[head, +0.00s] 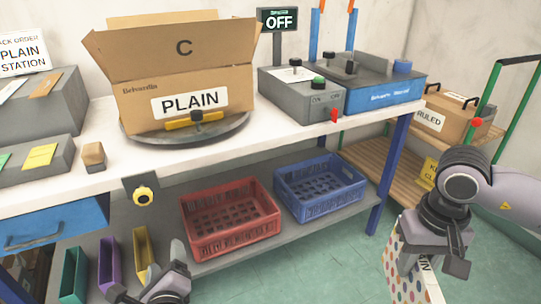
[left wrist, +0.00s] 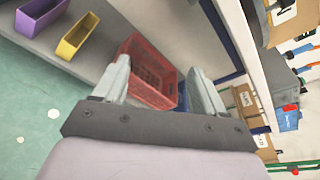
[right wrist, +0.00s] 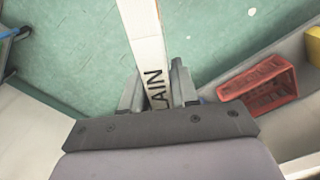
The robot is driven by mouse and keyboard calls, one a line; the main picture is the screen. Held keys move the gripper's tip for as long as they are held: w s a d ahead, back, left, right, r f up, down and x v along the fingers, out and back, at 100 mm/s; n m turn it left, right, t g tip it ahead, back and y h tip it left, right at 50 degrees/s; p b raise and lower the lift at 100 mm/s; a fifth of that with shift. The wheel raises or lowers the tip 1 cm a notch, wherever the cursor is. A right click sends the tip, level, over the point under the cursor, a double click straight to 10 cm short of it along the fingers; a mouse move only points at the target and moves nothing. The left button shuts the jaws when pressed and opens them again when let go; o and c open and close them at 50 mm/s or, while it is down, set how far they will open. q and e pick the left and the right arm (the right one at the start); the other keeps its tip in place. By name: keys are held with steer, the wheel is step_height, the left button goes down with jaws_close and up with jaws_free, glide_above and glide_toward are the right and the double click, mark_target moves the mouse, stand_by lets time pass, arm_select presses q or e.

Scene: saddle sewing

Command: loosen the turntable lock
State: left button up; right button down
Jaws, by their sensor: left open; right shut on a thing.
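A round grey turntable (head: 231,135) sits on the white bench and carries an open cardboard box marked PLAIN (head: 140,105). A yellow bar with a dark knob (head: 197,118) stands at its front. A yellow knob (head: 143,195) sits on a dark plate at the bench's front edge; I cannot tell which of these is the lock. My left gripper (head: 155,290), also in the left wrist view (left wrist: 158,78), is open and empty, low before the shelf. My right gripper (head: 430,250) is shut on a white polka-dotted package (head: 403,275); its lettered edge shows in the right wrist view (right wrist: 150,45).
A red crate (head: 230,240) and a blue crate (head: 320,205) stand on the lower shelf, with narrow coloured bins (head: 110,262) at left. A grey control box (head: 303,95) and a sign reading OFF (head: 282,20) are at right. Green floor (head: 330,270) is open at front.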

mark_target(145, 201)
step_height(145, 201, up, 4)
steer(key=p, duration=0.2)
steer(key=shift+f+p, duration=0.1)
steer(key=shift+p, duration=0.25)
arm_select(q)
step_height(145, 201, up, 7)
steer(key=w+a+m+t+y, duration=0.1)
steer(key=w+a+m+y, duration=0.1)
steer(key=a+m+y, duration=0.1)
steer(key=b+x, duration=0.1)
steer(key=x, duration=1)
steer(key=shift+w, duration=0.2)
arm_select(e)
steer(key=shift+f, duration=0.6)
arm_select(q)
steer(key=c, duration=1)
steer(key=shift+f, duration=0.1)
